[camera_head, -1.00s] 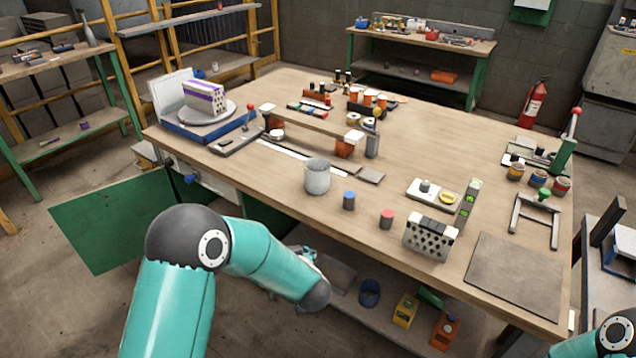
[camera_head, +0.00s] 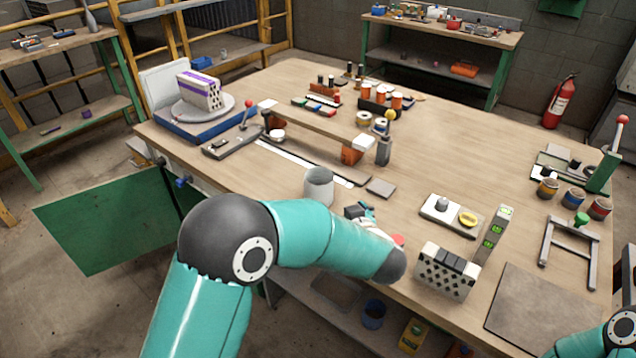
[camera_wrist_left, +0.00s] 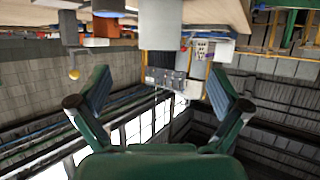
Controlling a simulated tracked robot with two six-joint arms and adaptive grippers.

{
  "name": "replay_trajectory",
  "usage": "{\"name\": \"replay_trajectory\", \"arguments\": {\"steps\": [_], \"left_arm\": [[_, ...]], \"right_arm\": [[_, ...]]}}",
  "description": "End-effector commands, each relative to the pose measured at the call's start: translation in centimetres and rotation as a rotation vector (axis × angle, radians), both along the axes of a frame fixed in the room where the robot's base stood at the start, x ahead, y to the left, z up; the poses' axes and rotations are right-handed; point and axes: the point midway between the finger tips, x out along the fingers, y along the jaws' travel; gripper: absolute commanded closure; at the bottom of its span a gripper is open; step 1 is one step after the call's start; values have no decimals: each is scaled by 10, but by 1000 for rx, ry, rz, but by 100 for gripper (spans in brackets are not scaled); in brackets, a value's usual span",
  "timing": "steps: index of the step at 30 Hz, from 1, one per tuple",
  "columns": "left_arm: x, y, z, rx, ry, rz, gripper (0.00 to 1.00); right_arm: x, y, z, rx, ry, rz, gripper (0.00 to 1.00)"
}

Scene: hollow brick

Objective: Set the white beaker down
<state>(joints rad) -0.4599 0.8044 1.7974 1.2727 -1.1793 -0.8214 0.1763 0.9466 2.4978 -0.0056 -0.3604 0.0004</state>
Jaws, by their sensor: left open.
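The white beaker (camera_head: 318,188) stands upright on the workbench (camera_head: 440,150), near its front edge, with its lower front partly behind my left arm. My left gripper (camera_head: 360,211) is just to the right of the beaker, low over the bench and partly hidden by my own arm. In the left wrist view, the two fingers of the open gripper (camera_wrist_left: 157,95) are spread with nothing between them. A pale grey-white shape, apparently the beaker (camera_wrist_left: 161,24), shows at the top middle of that view, beyond the fingertips. My right gripper is out of view.
A red-topped can (camera_head: 398,240) is partly hidden behind my left arm. A perforated brick (camera_head: 446,272) stands to its right.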

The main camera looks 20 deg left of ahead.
Motion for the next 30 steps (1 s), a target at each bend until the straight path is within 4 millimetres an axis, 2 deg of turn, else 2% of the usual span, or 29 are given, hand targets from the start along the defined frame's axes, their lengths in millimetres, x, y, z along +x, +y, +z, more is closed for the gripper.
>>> {"name": "replay_trajectory", "arguments": {"steps": [5, 16, 30], "left_arm": [[11, 14, -6, 0, 1, 13, 0], [67, 61, -35, 0, 1, 26, 0], [102, 85, -46, 0, 0, 27, 0]], "right_arm": [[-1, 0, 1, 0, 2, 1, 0], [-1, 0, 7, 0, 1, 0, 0], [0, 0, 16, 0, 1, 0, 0]]}}
